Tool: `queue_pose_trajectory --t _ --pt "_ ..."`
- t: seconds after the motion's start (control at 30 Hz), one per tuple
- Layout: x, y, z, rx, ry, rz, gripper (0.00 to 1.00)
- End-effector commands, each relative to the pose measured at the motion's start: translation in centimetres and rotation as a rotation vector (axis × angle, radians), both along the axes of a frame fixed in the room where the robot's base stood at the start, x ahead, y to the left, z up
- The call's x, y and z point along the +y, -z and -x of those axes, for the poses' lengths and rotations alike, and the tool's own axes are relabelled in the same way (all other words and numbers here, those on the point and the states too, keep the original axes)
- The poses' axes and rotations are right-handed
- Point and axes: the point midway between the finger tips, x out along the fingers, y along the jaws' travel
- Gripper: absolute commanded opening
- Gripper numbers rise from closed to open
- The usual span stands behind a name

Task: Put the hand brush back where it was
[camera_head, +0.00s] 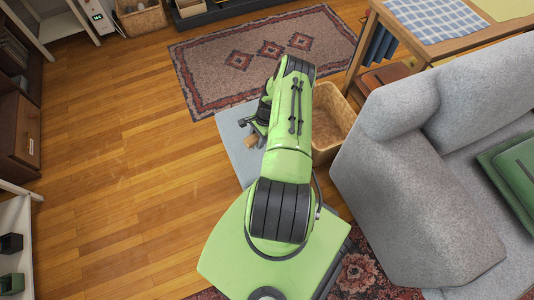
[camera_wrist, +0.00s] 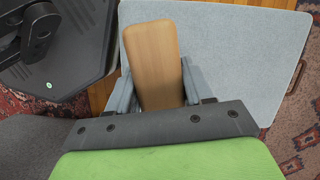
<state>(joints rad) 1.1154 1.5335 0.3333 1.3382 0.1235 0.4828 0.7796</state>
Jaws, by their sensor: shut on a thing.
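The hand brush shows as a tan wooden piece (camera_wrist: 155,60) in the wrist view, between the two grey fingers of my gripper (camera_wrist: 158,92). My gripper is shut on it. In the head view the brush is a small brown piece (camera_head: 222,146) beside my gripper (camera_head: 247,142). Its bristles are not visible. A flat light-grey panel (camera_head: 236,162) lies below the gripper. In the wrist view this panel (camera_wrist: 245,60) has a brown handle-like strip at its right edge. I cannot tell how far the brush is above it.
A wicker basket (camera_head: 333,128) stands right of my arm, beside the grey sofa (camera_head: 400,190). A patterned rug (camera_head: 215,75) lies beyond. A wooden table (camera_head: 400,42) is at upper right. Shelves (camera_head: 18,235) and a brown cabinet (camera_head: 20,130) line the left. The wooden floor (camera_head: 110,150) between is clear.

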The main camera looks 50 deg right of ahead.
Motion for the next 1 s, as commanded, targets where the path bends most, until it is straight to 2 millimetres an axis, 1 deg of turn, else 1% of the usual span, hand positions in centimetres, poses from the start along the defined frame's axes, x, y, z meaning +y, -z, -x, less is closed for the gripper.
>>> queue_pose_trajectory --t 0.03,0.1,0.17,0.2,0.27,0.3,0.4,0.57,0.7,0.73,0.9,1.0 --pt "-0.5 1.1 1.1 -0.002 0.081 -0.007 0.18" --pt "-1.0 2.0 2.0 -0.003 0.164 -0.009 0.18" --pt "-1.3 2.7 2.4 -0.003 0.203 -0.011 0.18" --pt "-1.3 3.4 2.5 -0.003 0.217 -0.012 0.18" --pt "-1.3 4.9 2.6 -0.003 0.222 -0.012 0.18" --pt "-1.3 6.0 2.6 -0.003 0.221 -0.011 0.18" --pt "-1.3 8.2 2.6 -0.002 0.219 -0.010 0.18" --pt "-1.3 10.2 2.6 -0.002 0.218 -0.010 0.18" --pt "-1.3 12.7 2.6 -0.002 0.216 -0.009 0.18" --pt "-1.3 12.9 2.6 -0.002 0.215 -0.009 0.18" --pt "-1.4 12.6 2.5 -0.002 0.214 -0.009 0.18" --pt "-1.4 12.8 2.5 -0.002 0.215 -0.009 0.18"
